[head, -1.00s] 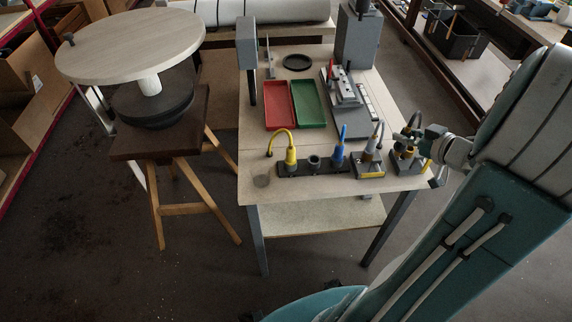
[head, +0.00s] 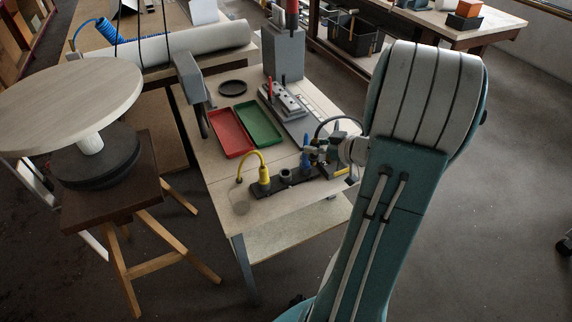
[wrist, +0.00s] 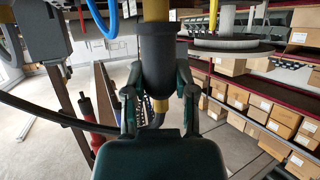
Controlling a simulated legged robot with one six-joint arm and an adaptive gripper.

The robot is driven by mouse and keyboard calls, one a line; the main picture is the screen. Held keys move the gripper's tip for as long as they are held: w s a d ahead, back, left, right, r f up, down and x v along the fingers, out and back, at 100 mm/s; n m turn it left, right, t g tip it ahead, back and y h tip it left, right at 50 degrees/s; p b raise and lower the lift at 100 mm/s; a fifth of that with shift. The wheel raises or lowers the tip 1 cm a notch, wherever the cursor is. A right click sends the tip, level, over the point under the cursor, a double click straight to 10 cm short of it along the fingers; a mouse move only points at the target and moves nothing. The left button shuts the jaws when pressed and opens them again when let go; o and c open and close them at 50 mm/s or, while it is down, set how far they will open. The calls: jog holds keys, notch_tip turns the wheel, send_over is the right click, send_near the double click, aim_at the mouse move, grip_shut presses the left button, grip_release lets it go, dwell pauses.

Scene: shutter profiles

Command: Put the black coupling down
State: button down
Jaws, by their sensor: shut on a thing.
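My gripper (head: 327,152) is over the right part of the rack on the workbench. In the wrist view my gripper (wrist: 158,98) is shut on the black coupling (wrist: 157,55), a dark cylinder between the fingers. Yellow parts show above and below it, and a black cable runs off to the left. In the head view the coupling is mostly hidden by my gripper and wrist. I cannot tell whether its lower end touches anything. The dark rack (head: 317,182) holds a yellow coupling (head: 263,178) and a blue one (head: 305,160). An empty-looking socket (head: 286,174) lies between them.
A red tray (head: 231,133) and a green tray (head: 260,123) lie behind the rack. A grey fixture (head: 287,103) stands to their right and a post (head: 192,80) to their left. A round-topped stand (head: 70,100) is left of the bench.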

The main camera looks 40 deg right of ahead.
jog(key=w+a+f, duration=0.1)
jog(key=w+f, duration=0.1)
jog(key=f, duration=0.1)
jog(key=w+a+f, duration=0.1)
jog(key=w+f, duration=0.2)
jog(key=w+a+f, duration=0.1)
jog(key=w+f, duration=0.1)
jog(key=f, duration=0.1)
jog(key=shift+w+f, duration=0.15)
jog(key=shift+w, duration=0.25)
jog(key=shift+a+f, duration=0.15)
jog(key=shift+f, duration=0.2)
jog(key=shift+a+f, duration=0.15)
jog(key=shift+a, duration=0.15)
jog(key=shift+d+f, duration=0.3)
jog(key=shift+f, duration=0.15)
jog(key=shift+f, duration=0.1)
